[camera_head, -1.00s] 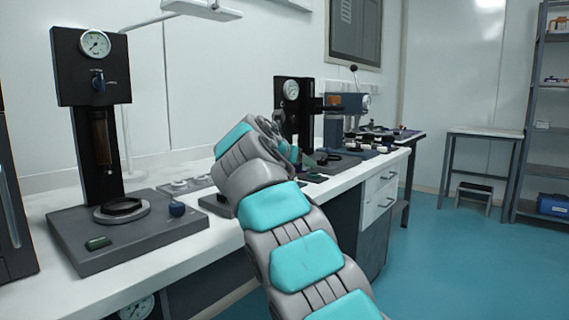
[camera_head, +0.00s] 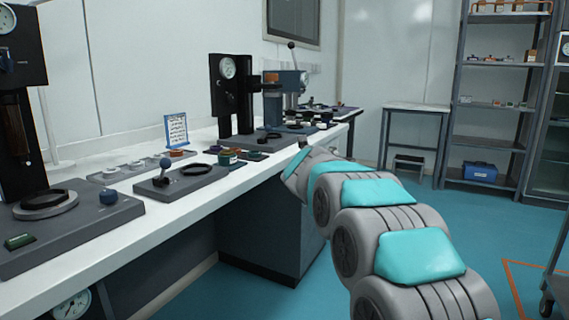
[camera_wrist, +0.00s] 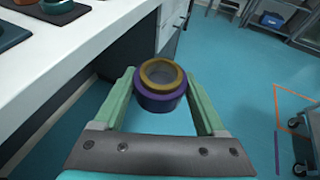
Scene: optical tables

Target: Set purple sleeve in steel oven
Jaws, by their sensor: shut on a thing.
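The purple sleeve (camera_wrist: 159,103) is a short round ring with a tan-gold upper rim and an open centre. In the wrist view it sits between the green fingers of my gripper (camera_wrist: 160,88), which is shut on it. It is held in the air above the blue floor, off the front edge of the bench. In the head view my own arm hides the gripper and the sleeve. I cannot pick out a steel oven in these frames.
The white bench (camera_head: 190,205) runs along the left with gauge presses and small parts on it. A side table (camera_head: 415,108), a grey shelf rack (camera_head: 490,142) and a glass-fronted cabinet (camera_head: 552,140) stand at the back. A cart (camera_wrist: 305,125) is at the right. Blue floor is open between.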

